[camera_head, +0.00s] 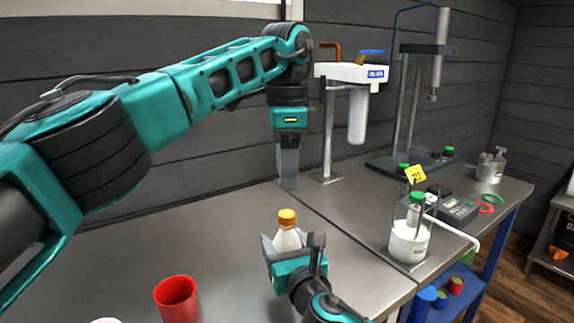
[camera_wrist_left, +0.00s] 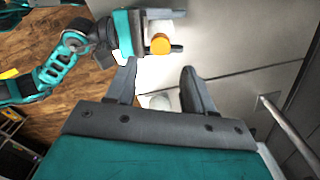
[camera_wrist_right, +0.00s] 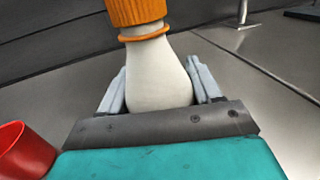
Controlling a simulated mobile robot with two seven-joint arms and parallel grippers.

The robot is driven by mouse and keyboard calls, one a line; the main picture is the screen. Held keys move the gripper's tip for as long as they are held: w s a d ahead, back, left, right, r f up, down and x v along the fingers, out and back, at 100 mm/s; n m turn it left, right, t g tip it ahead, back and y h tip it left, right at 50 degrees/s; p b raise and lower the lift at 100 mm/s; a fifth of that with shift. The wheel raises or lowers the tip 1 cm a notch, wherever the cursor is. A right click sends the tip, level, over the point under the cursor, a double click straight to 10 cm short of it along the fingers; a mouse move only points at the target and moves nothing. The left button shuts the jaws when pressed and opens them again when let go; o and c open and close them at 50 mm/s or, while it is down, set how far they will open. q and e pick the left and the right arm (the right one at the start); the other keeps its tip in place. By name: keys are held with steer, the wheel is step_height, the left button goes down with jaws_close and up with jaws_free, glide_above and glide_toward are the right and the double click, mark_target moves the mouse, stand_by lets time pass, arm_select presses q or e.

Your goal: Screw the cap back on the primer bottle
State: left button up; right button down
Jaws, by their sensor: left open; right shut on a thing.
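The primer bottle (camera_head: 287,239) is white and stands upright in my right gripper (camera_head: 293,245), which is shut around its body. The orange ribbed cap (camera_head: 287,217) sits on top of the bottle's neck. In the right wrist view a white strip of neck shows between the cap (camera_wrist_right: 135,10) and an orange ring (camera_wrist_right: 143,33). My left gripper (camera_head: 288,184) is open and empty, pointing down above and behind the bottle, clear of the cap. In the left wrist view the cap (camera_wrist_left: 160,44) lies beyond the fingertips. The bottle's lower part is hidden by my right gripper.
A red cup (camera_head: 177,299) stands on the grey bench at front left. To the right are a white bottle with a green cap (camera_head: 417,198), a meter (camera_head: 455,209) and a stand with a white filter unit (camera_head: 351,73). The bench's left middle is clear.

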mark_target(287, 213)
arm_select(q)
steer(key=shift+n, duration=0.4)
steer(key=shift+f, duration=4)
